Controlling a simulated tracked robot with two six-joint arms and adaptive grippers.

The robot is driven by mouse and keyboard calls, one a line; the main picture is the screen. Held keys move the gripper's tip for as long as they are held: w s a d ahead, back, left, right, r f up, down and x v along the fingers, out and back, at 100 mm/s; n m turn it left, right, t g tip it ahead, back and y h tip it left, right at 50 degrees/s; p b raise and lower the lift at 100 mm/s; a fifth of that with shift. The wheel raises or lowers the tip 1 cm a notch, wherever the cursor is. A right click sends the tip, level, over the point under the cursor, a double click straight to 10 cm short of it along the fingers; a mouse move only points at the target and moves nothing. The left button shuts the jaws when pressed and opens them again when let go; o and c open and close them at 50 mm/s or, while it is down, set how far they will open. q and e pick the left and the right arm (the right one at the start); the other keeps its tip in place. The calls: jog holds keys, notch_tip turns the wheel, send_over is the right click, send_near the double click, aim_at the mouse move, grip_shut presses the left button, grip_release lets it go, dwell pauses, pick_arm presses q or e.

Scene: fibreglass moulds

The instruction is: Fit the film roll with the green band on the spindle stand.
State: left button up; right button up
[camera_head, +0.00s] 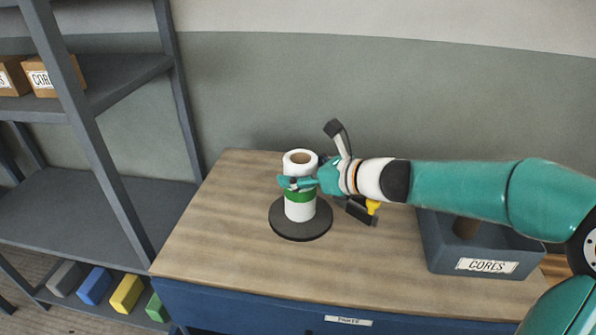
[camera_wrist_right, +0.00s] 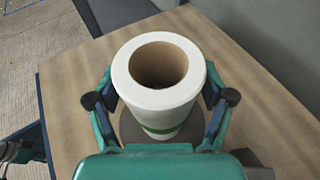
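The white film roll with the green band (camera_head: 300,209) stands upright over the round dark base of the spindle stand (camera_head: 302,232), about centred on it. My right gripper (camera_head: 292,182) reaches in level from the right, with its fingers on both sides of the roll just above the green band. In the right wrist view, the roll (camera_wrist_right: 160,99) sits between the fingers, which look closed against its sides. The roll's brown core is open at the top. I see no post in it, and cannot tell whether the underside rests on the base. My left gripper is not in the head view.
A dark bin labelled CORES (camera_head: 445,258) stands on the right of the wooden table (camera_head: 215,235). A grey shelf (camera_head: 75,210) with boxes and coloured blocks stands left. The table's left and front are clear.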

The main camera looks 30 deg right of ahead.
jog(key=shift+o, duration=0.8)
jog(key=shift+f, duration=0.1)
jog(key=v, duration=1.2)
